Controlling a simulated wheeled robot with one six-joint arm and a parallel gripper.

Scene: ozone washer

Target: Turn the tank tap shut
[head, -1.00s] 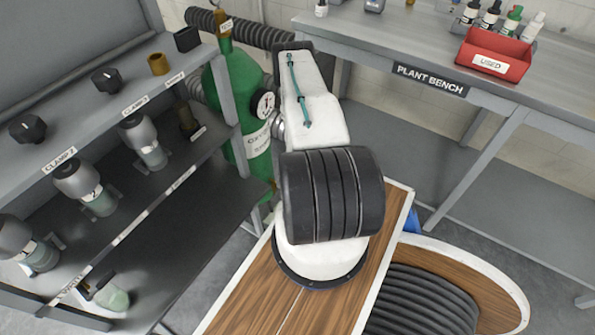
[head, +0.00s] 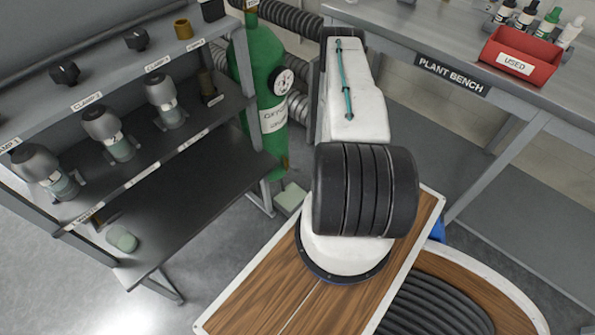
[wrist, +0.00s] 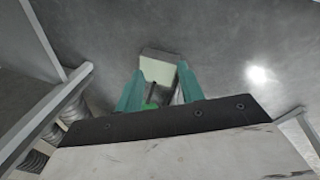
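The tank is a green oxygen cylinder (head: 268,98) with a round gauge (head: 284,81), standing upright between the shelf rack and the bench in the head view. Its top is cut off by the upper picture edge, so the tap is not clearly visible. In the wrist view my gripper (wrist: 161,68) has two teal fingers spread apart, with no object held between them. A pale block lies on the floor beyond the fingertips (wrist: 160,66). A small green patch (wrist: 151,106) shows low between the fingers; I cannot tell what it is. The head view does not show my gripper.
The shelf rack (head: 190,190) with knobs and several clamped bottles stands at left. The plant bench (head: 410,50) with a red bin (head: 520,56) is at right. Ribbed hoses (head: 285,30) run behind the tank. Grey floor (head: 215,255) is clear in front of the rack.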

